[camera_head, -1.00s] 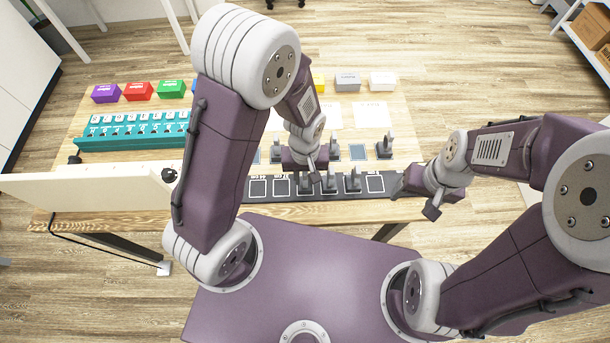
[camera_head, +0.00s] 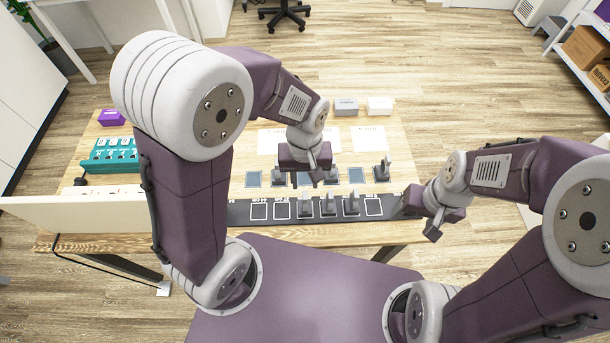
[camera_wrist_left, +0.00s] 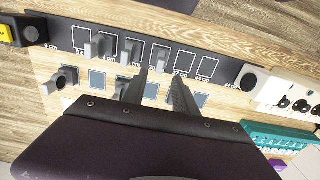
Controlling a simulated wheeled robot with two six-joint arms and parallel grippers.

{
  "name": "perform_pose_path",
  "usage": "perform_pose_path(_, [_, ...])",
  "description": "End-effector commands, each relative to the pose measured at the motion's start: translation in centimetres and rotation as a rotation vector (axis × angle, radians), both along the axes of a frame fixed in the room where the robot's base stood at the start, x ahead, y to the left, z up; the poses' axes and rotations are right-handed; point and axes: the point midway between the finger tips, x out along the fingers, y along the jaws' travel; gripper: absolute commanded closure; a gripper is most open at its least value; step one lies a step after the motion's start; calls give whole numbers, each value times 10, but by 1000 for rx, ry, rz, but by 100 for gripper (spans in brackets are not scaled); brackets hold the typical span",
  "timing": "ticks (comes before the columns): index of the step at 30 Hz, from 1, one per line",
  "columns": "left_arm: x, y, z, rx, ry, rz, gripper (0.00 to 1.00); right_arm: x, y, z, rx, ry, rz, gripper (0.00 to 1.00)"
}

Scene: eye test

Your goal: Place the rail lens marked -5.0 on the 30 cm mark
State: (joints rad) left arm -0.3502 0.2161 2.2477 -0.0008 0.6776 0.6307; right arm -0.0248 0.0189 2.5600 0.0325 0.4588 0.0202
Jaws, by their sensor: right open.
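A black strip (camera_head: 240,212) with square outlines and cm labels lies along the table's near edge; it also shows in the wrist view (camera_wrist_left: 225,70). Three grey lenses stand upright on it. One lens (camera_head: 305,207) is at the square labelled 30; it shows in the wrist view (camera_wrist_left: 158,58) just beyond the fingertips. The others (camera_head: 328,204) (camera_head: 351,203) stand on neighbouring squares. No marking on a lens is readable. My left gripper (camera_head: 306,180) is behind the strip, its fingers (camera_wrist_left: 160,78) apart with nothing gripped. My right gripper (camera_head: 406,205) is at the strip's right end, open.
Blue pads (camera_head: 356,176) lie behind the strip; grey lenses (camera_head: 332,174) (camera_head: 382,171) stand on some. A teal holder (camera_head: 95,165), white sheets (camera_head: 368,139) and a grey box (camera_head: 346,106) are further back. A pale panel (camera_head: 70,210) stands at the left. My left arm hides part of the table.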

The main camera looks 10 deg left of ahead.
Motion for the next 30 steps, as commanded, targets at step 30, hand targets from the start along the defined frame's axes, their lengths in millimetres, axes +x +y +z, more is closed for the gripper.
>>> perform_pose_path(30, [-35,86,-5,-4,-105,-256,66,0,0,1,0,0,0,33])
